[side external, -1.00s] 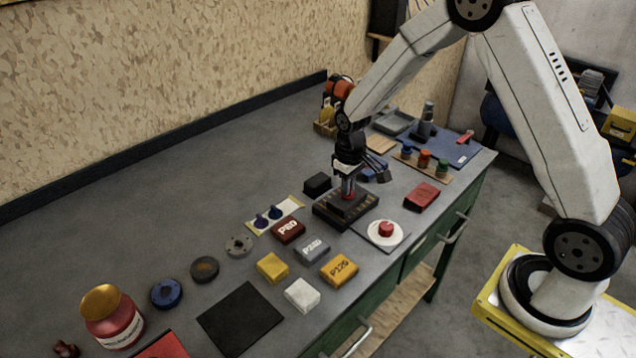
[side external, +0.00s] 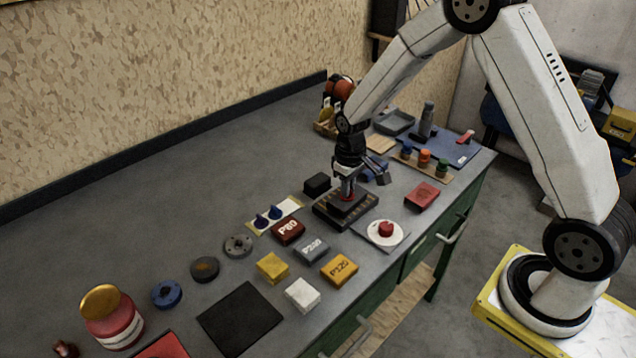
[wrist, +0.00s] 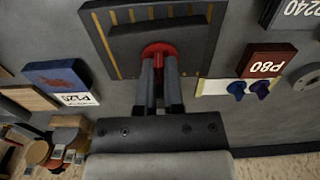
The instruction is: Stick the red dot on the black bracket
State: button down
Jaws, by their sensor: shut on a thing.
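The black bracket (side external: 346,210) is a dark block on a dark base with yellow marks, mid-bench. It also shows at the top of the wrist view (wrist: 195,42). My gripper (side external: 347,190) points down over the bracket. In the wrist view my gripper (wrist: 159,62) is shut on the red dot (wrist: 157,48), a small round red piece at its fingertips. The dot appears to be at the bracket's top face; I cannot tell whether it is pressed flat against it. The fingers hide part of the dot.
A red knob (side external: 386,229) on a white disc stands in front of the bracket. A black block (side external: 317,183) sits behind it. A red P80 block (side external: 288,231) and blue pegs on a pale strip (side external: 275,213) lie to the left. The bench's left rear is clear.

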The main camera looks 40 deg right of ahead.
jog(key=shift+f, duration=0.1)
jog(key=c, duration=0.7)
grip_release()
jog(key=shift+o, duration=0.2)
jog(key=shift+r, duration=3.9)
jog(key=s+a+r+t, duration=0.1)
jog(key=s+a, duration=0.1)
jog(key=s, duration=0.6)
jog(key=s+a+t, duration=0.1)
jog(key=s+a, duration=0.2)
jog(key=s, duration=0.4)
jog(key=shift+s+a+r+m+t, duration=0.2)
jog(key=shift+s+r+m+t, duration=0.1)
jog(key=shift+s+r+m, duration=0.1)
